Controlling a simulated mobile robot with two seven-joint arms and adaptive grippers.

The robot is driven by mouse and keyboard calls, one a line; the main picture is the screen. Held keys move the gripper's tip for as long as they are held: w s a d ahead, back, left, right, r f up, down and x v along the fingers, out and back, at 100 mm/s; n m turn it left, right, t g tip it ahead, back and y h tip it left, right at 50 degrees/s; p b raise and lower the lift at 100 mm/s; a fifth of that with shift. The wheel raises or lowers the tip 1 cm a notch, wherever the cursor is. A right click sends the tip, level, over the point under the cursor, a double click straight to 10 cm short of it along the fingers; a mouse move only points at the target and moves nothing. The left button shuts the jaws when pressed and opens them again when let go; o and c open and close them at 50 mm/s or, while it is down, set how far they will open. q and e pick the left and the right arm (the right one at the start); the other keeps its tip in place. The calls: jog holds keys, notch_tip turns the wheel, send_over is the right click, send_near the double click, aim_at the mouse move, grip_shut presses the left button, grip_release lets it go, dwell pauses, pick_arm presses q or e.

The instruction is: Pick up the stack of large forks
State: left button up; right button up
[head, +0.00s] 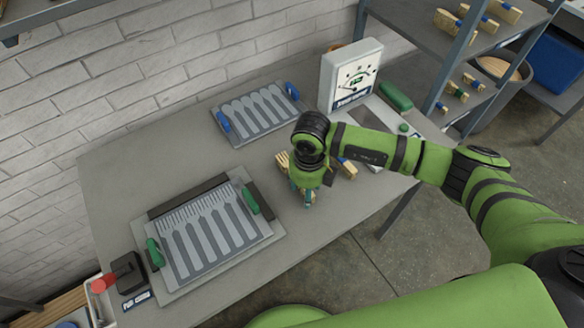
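A pale wooden fork bundle shows its tines (283,161) on the grey table, just left of my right wrist. A wooden piece with a blue band (347,168) shows just right of the wrist; I cannot tell whether it belongs to the same stack. My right gripper (307,200) points down at the table close beside the wooden pieces. Its wrist hides much of them and most of its fingers, so its opening and any hold cannot be told. My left gripper is not in view.
A large fork mould plate with green handles (205,232) lies front left, and a smaller mould with blue handles (262,112) lies behind. A white gauge box (350,75) stands at the back. A shelf (411,36) holds banded wooden bundles. A red-topped device (122,275) is at lower left.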

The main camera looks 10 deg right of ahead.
jog(key=shift+f, duration=0.4)
grip_shut()
